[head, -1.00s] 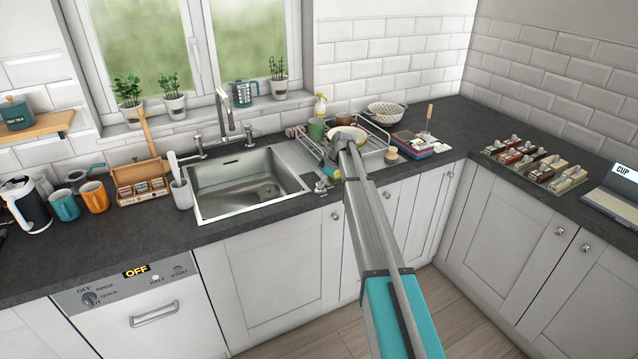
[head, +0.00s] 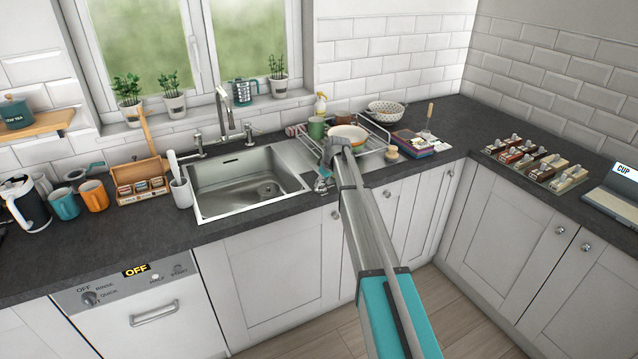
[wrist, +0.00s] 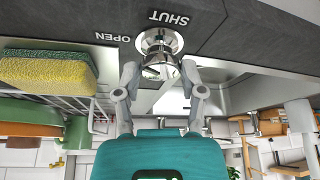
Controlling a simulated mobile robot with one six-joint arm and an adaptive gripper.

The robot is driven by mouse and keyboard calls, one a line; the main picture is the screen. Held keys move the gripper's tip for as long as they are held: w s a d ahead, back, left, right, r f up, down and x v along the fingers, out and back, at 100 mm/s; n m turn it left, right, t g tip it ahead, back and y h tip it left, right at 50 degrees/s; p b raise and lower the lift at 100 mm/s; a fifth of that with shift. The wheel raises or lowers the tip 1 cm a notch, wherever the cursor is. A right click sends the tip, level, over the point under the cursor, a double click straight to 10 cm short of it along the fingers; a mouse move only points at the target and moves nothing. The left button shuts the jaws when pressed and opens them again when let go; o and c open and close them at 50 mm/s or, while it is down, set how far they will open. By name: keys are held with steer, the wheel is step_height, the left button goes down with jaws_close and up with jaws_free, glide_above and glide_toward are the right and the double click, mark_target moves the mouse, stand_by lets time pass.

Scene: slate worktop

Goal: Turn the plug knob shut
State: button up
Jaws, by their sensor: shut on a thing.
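The plug knob (wrist: 160,42) is a shiny metal knob on the dark worktop strip at the sink's edge. In the wrist view the word SHUT (wrist: 165,17) is printed above it and OPEN (wrist: 112,38) to its left. My gripper (wrist: 160,70) has one finger on each side of the knob's grip and is shut on it. Which label the knob points to I cannot tell. In the head view my gripper (head: 323,180) is at the sink's front right corner, and it largely hides the knob.
The sink basin (head: 235,207) is left of my gripper. A wire dish rack (head: 373,151) with a bowl (head: 348,135) stands just behind it. In the wrist view a yellow-green sponge (wrist: 45,68) lies close on the left. The worktop left of the sink holds mugs (head: 94,196).

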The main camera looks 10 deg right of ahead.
steer(key=m, duration=0.2)
steer(key=m+h, duration=0.1)
steer(key=m, duration=0.1)
steer(key=m+h, duration=0.1)
steer(key=m, duration=0.1)
steer(key=shift+s+a+t, duration=0.3)
steer(key=m+h, duration=0.1)
steer(key=m, duration=0.2)
steer(key=m+h, duration=0.1)
steer(key=m, duration=0.2)
steer(key=shift+w+a+h, duration=0.1)
steer(key=shift+h, duration=0.2)
steer(key=shift+m, duration=0.3)
steer(key=o, duration=1.1)
steer(key=shift+r, duration=0.2)
steer(key=shift+o, duration=0.2)
steer(key=shift+f, duration=0.1)
